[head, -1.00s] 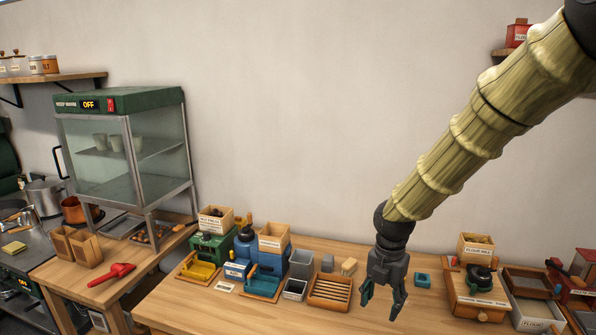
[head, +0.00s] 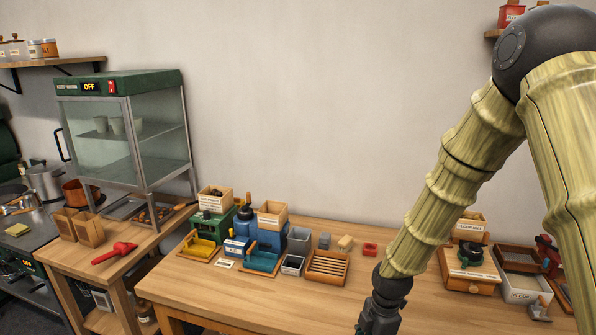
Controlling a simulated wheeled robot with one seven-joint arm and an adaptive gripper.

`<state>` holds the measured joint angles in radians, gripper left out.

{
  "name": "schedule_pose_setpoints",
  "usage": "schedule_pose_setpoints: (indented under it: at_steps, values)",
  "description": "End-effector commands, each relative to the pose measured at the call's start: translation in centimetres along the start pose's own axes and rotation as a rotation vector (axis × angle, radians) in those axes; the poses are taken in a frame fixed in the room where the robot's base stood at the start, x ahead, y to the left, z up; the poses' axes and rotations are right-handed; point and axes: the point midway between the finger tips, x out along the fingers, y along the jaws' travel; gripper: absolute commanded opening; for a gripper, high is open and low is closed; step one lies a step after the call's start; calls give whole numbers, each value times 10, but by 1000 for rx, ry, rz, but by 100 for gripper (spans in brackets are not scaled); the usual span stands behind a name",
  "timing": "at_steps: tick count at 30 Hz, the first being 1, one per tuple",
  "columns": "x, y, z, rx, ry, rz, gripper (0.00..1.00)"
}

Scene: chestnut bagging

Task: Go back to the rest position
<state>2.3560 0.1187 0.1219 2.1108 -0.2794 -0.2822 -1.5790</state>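My gripper (head: 378,318) is at the bottom of the head view, in front of the wooden table (head: 330,298) and near its front edge. It points downward, and its fingertips are cut off by the lower picture edge, so I cannot tell whether it is open or shut. My arm folds down from the upper right and hides part of the table's right side. Nothing is seen in the visible part of the gripper.
The table holds a slatted wooden tray (head: 328,280), a blue machine (head: 270,238), a green machine (head: 211,225) and a flour mill (head: 470,265). A glass warmer cabinet (head: 125,145) and a red scoop (head: 115,253) are at left.

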Motion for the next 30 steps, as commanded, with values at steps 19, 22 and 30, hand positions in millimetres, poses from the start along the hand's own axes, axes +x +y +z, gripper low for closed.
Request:
schedule_pose_setpoints:
  at_steps: [19, 22, 30]
  values:
    - [246, -197, -14, 1269, 3, -2, 56]
    - [268, -231, -14, 1458, -16, 12, 56]
    - [298, -298, -12, 1818, -59, 62, 56]
